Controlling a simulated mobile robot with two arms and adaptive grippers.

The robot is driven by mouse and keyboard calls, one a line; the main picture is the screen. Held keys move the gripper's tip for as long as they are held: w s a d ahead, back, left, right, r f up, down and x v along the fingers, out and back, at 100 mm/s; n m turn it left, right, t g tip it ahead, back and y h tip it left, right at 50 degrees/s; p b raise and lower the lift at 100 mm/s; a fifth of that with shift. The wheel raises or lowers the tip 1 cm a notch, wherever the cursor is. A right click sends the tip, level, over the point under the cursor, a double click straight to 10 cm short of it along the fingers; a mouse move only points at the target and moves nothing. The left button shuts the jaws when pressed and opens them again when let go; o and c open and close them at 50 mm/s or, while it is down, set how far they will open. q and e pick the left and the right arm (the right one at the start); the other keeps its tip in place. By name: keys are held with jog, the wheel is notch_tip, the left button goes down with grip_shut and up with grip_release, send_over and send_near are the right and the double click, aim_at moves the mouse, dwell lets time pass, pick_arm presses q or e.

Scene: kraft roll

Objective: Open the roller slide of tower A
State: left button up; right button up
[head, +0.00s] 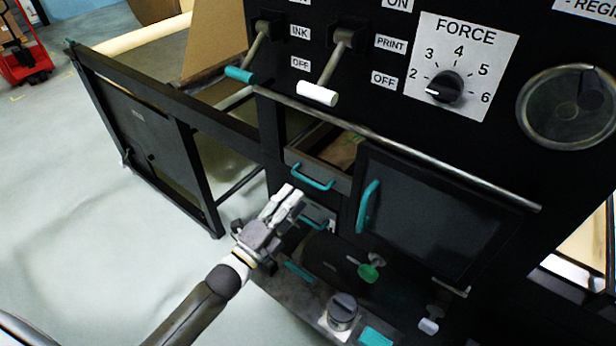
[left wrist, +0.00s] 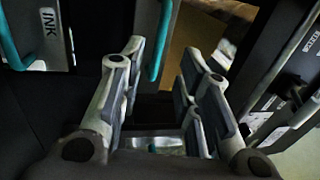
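The black machine front carries a pulled-out drawer (head: 322,150) with a teal bar handle (head: 312,178). Below it are a narrow front with a pale label (head: 318,213) and another teal handle (head: 300,271) lower down. I cannot read which of these is the roller slide or tower A. My left gripper (head: 288,198) is in front of the labelled front, just below the drawer handle, and partly hides what is behind it. In the left wrist view its fingers (left wrist: 164,72) are apart with nothing between them; a teal handle (left wrist: 162,40) shows beyond. My right gripper is not in view.
A dark door (head: 430,220) with a vertical teal handle (head: 368,206) is right of the drawer. A long metal rail (head: 400,150) crosses above. Two levers (head: 318,94) and a FORCE dial (head: 444,87) are higher up.

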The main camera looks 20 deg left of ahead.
aim_at(308, 181)
pick_arm(q)
jog(key=p+x, duration=0.1)
jog(key=x, duration=0.6)
jog(key=shift+w+f, duration=0.1)
jog(key=shift+w, duration=0.15)
grip_shut()
